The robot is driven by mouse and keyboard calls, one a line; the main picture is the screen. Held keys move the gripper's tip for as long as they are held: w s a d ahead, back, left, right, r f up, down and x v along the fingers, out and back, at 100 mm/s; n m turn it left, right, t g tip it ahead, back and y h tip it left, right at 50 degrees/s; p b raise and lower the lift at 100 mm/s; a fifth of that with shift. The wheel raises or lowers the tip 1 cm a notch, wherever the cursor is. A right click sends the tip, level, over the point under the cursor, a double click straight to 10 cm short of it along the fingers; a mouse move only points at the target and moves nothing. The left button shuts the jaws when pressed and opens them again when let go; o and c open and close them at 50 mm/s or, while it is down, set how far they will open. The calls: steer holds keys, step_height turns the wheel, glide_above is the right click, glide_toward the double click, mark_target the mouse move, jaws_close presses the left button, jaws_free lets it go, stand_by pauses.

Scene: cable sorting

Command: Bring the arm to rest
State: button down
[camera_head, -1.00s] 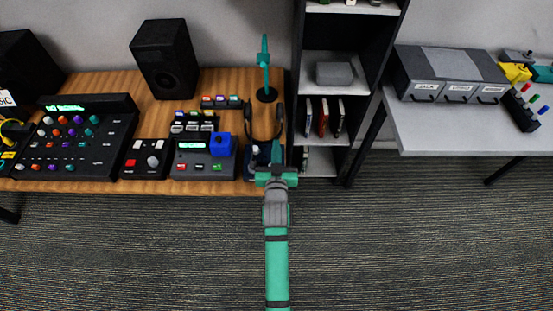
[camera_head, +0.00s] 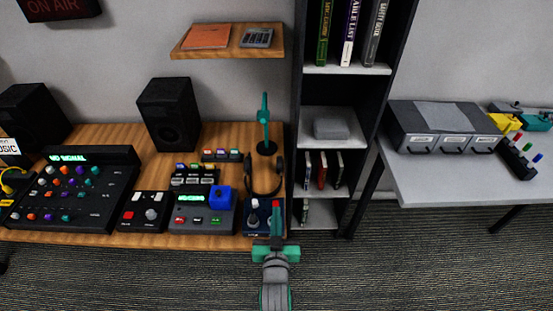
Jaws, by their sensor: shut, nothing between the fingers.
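My arm comes up from the bottom edge of the head view. My gripper (camera_head: 275,213) points away from me at the front right edge of the wooden desk (camera_head: 60,237). Its fingers look closed together with nothing between them. It appears in front of a small dark box with knobs (camera_head: 256,216), partly hiding it. I cannot tell whether the fingers touch the box.
Left on the desk are a mixer (camera_head: 75,190), a device with a blue cube (camera_head: 220,198), a speaker (camera_head: 168,113), headphones (camera_head: 264,186) and a teal stand (camera_head: 265,125). A dark bookshelf (camera_head: 298,100) stands right of it, then a grey table (camera_head: 430,175) with drawers (camera_head: 445,142).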

steer(key=s+f, duration=0.3)
steer(key=s, duration=0.7)
steer(key=s+f, duration=0.2)
steer(key=s, duration=0.9)
steer(key=s+r, duration=0.2)
steer(key=s, duration=0.6)
steer(key=s+r+g, duration=0.1)
steer(key=s+r, duration=0.2)
steer(key=s, duration=0.4)
steer(key=shift+s, duration=0.35)
